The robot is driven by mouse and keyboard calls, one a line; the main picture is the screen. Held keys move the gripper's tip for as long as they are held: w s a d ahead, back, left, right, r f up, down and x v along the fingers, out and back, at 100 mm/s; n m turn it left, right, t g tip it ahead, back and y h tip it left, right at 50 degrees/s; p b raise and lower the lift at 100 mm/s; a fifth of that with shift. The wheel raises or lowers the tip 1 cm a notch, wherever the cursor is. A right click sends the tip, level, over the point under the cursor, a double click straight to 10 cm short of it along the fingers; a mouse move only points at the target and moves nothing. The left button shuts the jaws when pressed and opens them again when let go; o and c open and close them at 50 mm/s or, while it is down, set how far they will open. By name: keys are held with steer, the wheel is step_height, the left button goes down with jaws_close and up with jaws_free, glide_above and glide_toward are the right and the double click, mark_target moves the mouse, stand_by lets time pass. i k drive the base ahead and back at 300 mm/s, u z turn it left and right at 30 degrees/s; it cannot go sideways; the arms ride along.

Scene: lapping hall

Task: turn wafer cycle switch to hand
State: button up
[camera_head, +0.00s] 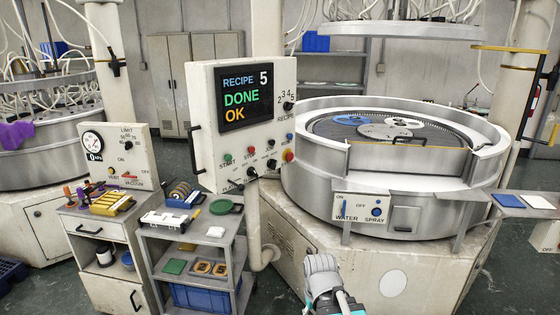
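The control box (200,92) stands left of centre, with a lit screen (246,96) reading RECIPE 5, DONE, OK. Below the screen are a green button, red buttons and several small black switches (271,164). Their small labels are mostly too fine to read, so I cannot tell which is the wafer cycle switch or where it points. A black recipe knob (288,106) is at the box's right edge, under numbers. My gripper (321,259) is at the bottom centre, below and right of the box, apart from it and touching nothing. Its fingertips point away, so their opening is unclear.
The round lapping machine (400,190) fills the right, with a water and spray panel (361,208) on its front. A grey cart (209,238) with trays and pads stands below the control box. A vacuum gauge box (112,152) stands left. A pipe runs below the control box.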

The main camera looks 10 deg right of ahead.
mark_target(272, 163)
steer(key=i, duration=1.05)
steer(key=u, duration=0.05)
